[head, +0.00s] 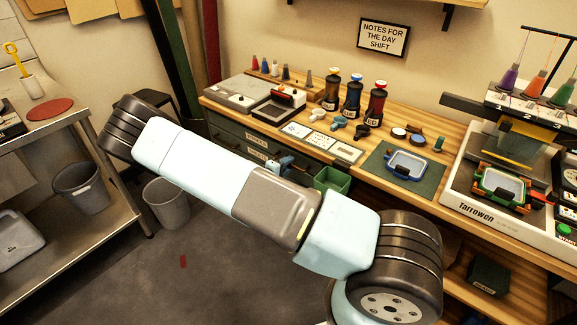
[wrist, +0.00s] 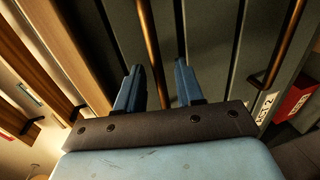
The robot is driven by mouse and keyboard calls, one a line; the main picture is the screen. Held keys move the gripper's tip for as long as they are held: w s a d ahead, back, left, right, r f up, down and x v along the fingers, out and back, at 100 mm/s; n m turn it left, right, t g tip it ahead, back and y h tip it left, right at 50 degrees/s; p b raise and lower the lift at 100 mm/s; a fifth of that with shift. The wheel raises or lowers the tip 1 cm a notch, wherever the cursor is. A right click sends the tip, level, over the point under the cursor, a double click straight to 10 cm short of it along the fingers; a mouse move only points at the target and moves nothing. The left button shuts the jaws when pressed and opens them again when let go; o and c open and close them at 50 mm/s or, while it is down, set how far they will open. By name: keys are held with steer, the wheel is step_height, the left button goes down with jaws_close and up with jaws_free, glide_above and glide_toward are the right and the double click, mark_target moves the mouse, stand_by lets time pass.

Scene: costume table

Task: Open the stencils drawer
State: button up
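In the wrist view my gripper (wrist: 159,68) is open, its two blue fingers apart. A brass bar handle (wrist: 147,28) on a dark grey drawer front (wrist: 205,40) runs between the fingers in the picture, with a gap on each side. I cannot tell how deep the fingers reach around it. A second brass handle (wrist: 283,55) is to the right on another front. In the head view the grey drawer fronts (head: 230,140) are under the wooden table, with small labels (head: 256,154) that I cannot read. My arm hides part of them, and no drawer looks pulled out.
The wooden tabletop (head: 432,128) carries bottles, a green mat (head: 380,172) and a press (head: 470,205). A green bin (head: 332,180) is below its edge. A red box (wrist: 293,103) is right of my gripper. A grey bucket (head: 167,203) stands on the floor.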

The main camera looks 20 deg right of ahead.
steer(key=shift+c, duration=0.4)
jaws_close()
